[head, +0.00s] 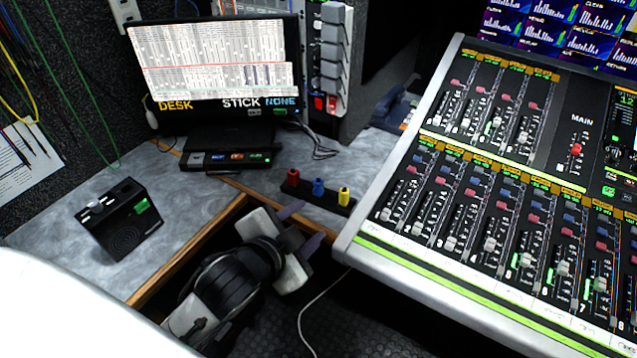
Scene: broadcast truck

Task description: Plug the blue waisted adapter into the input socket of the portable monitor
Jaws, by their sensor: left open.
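The blue waisted adapter (318,187) stands upright in a black holder (328,200), between a red adapter (293,178) and a yellow adapter (344,196). The portable monitor (215,60) stands at the back of the desk, with a lit table on its screen and the words DESK, STICK and NONE below. My right gripper is not in view.
A flat black box (232,160) lies before the monitor. A black speaker box (122,220) stands at left on the grey desk. The large mixing console (480,190) fills the right. The wooden desk edge (190,245) runs beside my left arm. Some desk between speaker and holder is clear.

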